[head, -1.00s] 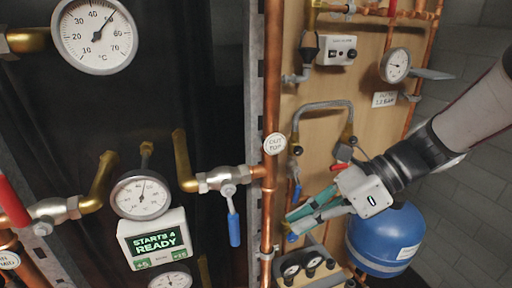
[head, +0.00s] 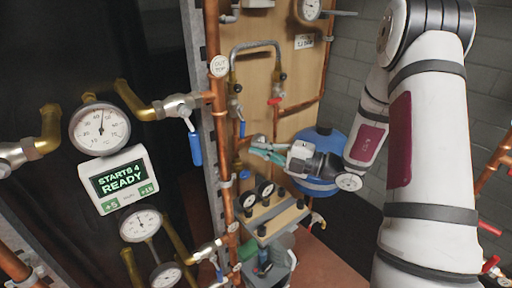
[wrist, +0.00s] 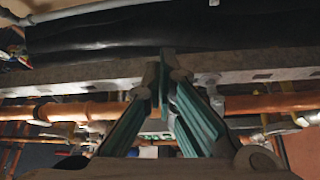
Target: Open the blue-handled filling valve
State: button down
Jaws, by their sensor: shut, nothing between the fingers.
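The grey filling hose (head: 255,46) arches between two small valves on the wooden board in the head view. Its left valve has a small blue handle (head: 241,128) pointing down; its right valve has a red handle (head: 278,102). My gripper (head: 257,147), with teal finger pads, is shut and empty. In the head view its tips appear just below and right of the blue handle; whether they touch it cannot be told. In the wrist view the shut fingers (wrist: 165,75) point at a grey metal rail, and I cannot make out the blue handle.
A larger blue lever (head: 195,147) hangs from a brass pipe at left. A vertical copper pipe (head: 222,160) and slotted rail stand left of the hose. A blue tank (head: 318,150) is behind my gripper. A manifold with dark gauges (head: 270,212) sits below. A READY display (head: 118,180) is at left.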

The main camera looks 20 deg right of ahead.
aim_at(243, 136)
jog(key=f+x, duration=0.1)
jog(key=x, duration=0.7)
jog(key=shift+w+d+r+b, duration=0.15)
jog(key=shift+w+d, duration=0.35)
jog(key=shift+d, duration=0.3)
jog(key=shift+w+d+r+b, duration=0.15)
jog(key=shift+w+d, duration=0.35)
jog(key=shift+d, duration=0.3)
jog(key=shift+w+d+f+n+g+h+p, duration=0.1)
jog(key=shift+w+d+n+g+h+p, duration=0.1)
jog(key=shift+d+n+p, duration=0.25)
jog(key=shift+w+d+f+n+g+h+p, duration=0.1)
jog(key=shift+w+d+f+n+h+p, duration=0.1)
jog(key=shift+d+n, duration=0.3)
jog(key=shift+r, duration=0.1)
